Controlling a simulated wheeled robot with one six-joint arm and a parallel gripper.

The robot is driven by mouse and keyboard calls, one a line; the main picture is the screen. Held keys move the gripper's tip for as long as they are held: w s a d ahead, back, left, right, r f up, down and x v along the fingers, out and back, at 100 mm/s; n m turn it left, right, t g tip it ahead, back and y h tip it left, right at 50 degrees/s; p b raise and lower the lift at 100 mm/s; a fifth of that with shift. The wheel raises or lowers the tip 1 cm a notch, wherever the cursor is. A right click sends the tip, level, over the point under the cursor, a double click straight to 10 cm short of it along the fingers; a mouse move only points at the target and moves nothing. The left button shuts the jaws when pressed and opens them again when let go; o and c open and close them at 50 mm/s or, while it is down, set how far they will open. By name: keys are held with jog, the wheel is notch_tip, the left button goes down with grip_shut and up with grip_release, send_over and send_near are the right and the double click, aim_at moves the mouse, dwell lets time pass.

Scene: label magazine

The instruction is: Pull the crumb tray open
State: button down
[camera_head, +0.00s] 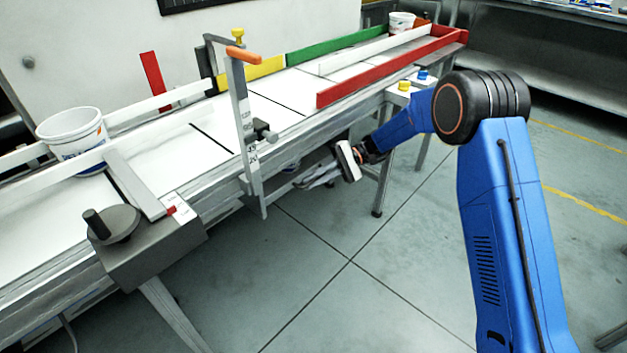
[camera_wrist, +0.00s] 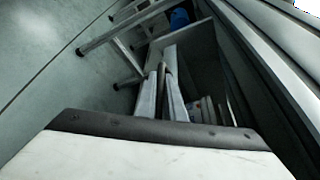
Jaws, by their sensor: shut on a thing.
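The crumb tray is a grey metal box (camera_wrist: 205,42) under the conveyor, seen in the wrist view with its grey wall to the right of and beyond my fingers. My gripper (camera_wrist: 164,72) is shut on a thin dark bar at the tray's front, which looks like its handle. In the head view my gripper (camera_head: 303,184) reaches in below the conveyor's near edge. The tray is mostly hidden there by the conveyor side and my gripper, so how far it stands out cannot be told.
The conveyor (camera_head: 215,150) runs above, with an upright grey bracket (camera_head: 243,120) left of my gripper. A crank box (camera_head: 150,245) stands at the near left, and a conveyor leg (camera_head: 383,188) to the right. The floor (camera_head: 350,240) in front is clear.

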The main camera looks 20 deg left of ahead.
jog(key=s+d, duration=0.4)
jog(key=d, duration=0.5)
jog(key=s+d, duration=0.4)
jog(key=d, duration=0.6)
jog(key=shift+d, duration=0.25)
jog(key=c, duration=2.1)
grip_release()
jog(key=shift+w, duration=0.15)
jog(key=v, duration=1.7)
jog(key=shift+d+r, duration=0.1)
jog(key=shift+r, duration=0.05)
